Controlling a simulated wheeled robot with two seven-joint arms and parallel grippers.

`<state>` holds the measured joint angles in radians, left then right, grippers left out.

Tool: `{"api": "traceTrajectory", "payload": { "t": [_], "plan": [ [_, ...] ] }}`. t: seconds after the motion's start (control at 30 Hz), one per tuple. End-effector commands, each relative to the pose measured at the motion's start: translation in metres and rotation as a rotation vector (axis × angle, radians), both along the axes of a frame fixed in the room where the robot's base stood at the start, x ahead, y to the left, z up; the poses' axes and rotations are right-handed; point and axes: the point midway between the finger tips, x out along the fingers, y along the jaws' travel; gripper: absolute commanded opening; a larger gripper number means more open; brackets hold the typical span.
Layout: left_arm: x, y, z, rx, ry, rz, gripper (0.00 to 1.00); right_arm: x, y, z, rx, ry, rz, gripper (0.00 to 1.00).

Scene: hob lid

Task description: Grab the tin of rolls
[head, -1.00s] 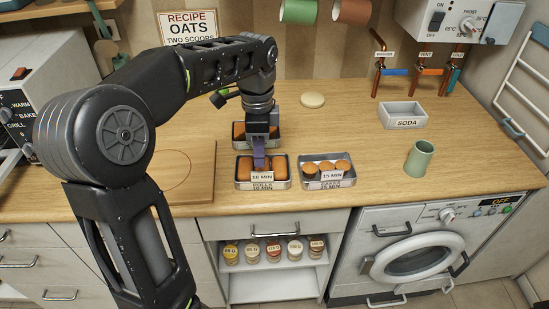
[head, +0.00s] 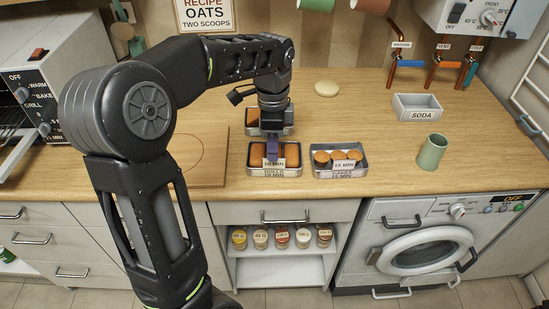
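The tin of rolls (head: 255,173) is a shallow metal tin on the wooden worktop, with brown rolls in it. Its front label reads rolls, 10 min, and a small 10 MIN card shows above that. My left gripper (head: 272,154) points down over the middle of this tin, with its purple-grey fingers low among the rolls. The fingers overlap each other from this side, so I cannot tell whether they are open or shut, or touching the tin. My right gripper is not in view.
A cakes tin (head: 340,174) marked 15 MIN stands close on the right. Another tin (head: 284,127) stands behind, partly hidden by my gripper. A wooden board (head: 205,172) lies left, a green cup (head: 431,152) and soda tray (head: 416,106) right. The oven (head: 45,85) is far left.

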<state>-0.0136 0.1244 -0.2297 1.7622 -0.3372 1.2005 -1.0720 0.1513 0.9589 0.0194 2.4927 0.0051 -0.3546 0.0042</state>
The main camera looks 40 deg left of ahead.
Motion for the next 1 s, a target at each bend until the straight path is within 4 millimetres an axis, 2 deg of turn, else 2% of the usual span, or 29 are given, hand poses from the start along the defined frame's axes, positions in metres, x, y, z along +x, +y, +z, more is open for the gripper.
{"api": "traceTrajectory", "payload": {
  "t": [0.2,0.4,1.0],
  "plan": [
    [0.000,-0.003,-0.026,-0.001,0.007,0.000,0.29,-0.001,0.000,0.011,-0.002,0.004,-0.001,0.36],
    [0.001,-0.002,-0.048,0.000,0.002,0.001,0.29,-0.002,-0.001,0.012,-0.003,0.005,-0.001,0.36],
    [0.002,-0.002,-0.049,-0.001,0.001,0.000,0.29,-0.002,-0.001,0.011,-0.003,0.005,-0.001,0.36]
  ]
}}
